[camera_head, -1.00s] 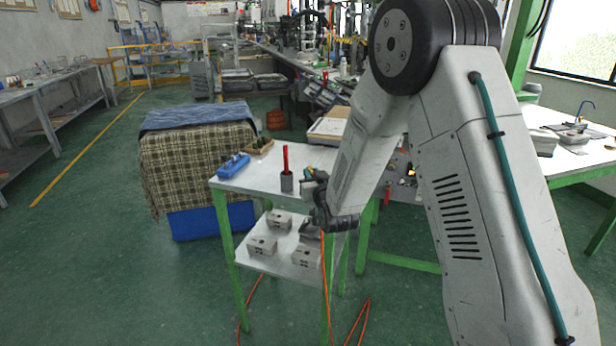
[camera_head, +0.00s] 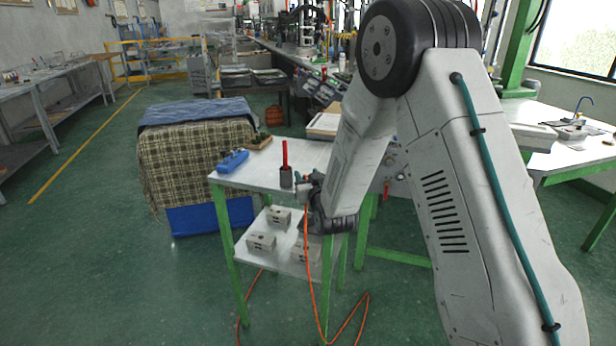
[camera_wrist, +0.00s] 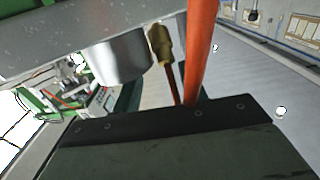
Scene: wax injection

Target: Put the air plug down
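The air plug's orange hose (camera_head: 308,250) hangs from my gripper (camera_head: 304,190) down past the front of the green-legged table to the floor. In the wrist view the hose (camera_wrist: 201,45) runs close to the camera, beside a brass fitting (camera_wrist: 160,45). The dark gripper body fills the bottom of that view. The hose end moves with my gripper, which appears shut on the plug. The fingertips and their grip are largely hidden.
A blue object (camera_head: 233,161) and a small tray (camera_head: 258,142) lie on the tabletop. Grey blocks (camera_head: 261,241) sit on the lower shelf (camera_head: 285,262). A cloth-covered stack (camera_head: 195,155) stands to the left.

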